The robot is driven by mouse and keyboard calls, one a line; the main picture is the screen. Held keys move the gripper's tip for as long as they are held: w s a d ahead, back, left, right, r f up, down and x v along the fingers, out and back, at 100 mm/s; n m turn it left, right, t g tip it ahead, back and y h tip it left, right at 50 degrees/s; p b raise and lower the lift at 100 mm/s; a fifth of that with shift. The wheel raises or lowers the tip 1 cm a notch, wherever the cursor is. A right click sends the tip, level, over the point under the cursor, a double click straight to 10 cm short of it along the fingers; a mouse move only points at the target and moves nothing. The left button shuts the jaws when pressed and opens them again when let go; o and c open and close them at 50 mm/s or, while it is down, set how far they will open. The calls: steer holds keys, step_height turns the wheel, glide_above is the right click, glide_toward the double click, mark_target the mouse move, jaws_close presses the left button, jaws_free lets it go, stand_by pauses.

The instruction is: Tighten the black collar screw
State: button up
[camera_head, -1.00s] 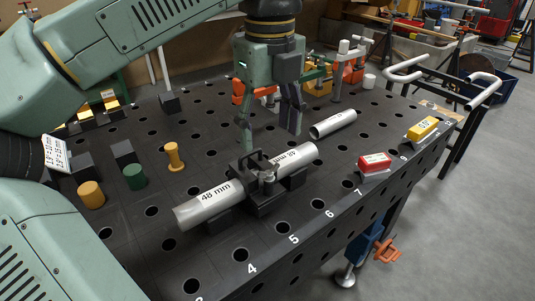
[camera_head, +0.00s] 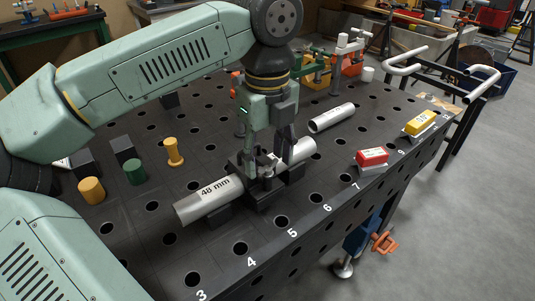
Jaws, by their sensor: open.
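The black collar (camera_head: 263,190) sits around a long silver tube marked 48 mm (camera_head: 207,199), which lies on the black table. Its screw is on the collar's top and is mostly hidden by my gripper's fingers. My gripper (camera_head: 264,168) points down over the collar, its jaws open, one finger on the left and one on the right of the collar's top. I cannot tell whether the fingers touch the screw.
A shorter silver tube (camera_head: 332,118) lies behind. A red block (camera_head: 372,157) and a yellow block (camera_head: 422,125) stand at the right edge. Yellow and green pegs (camera_head: 134,172) stand at the left. The perforated table (camera_head: 325,225) is clear in front.

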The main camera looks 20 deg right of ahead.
steer(key=shift+a+r, duration=0.1)
steer(key=shift+r, duration=0.05)
jaws_close()
stand_by(0.4)
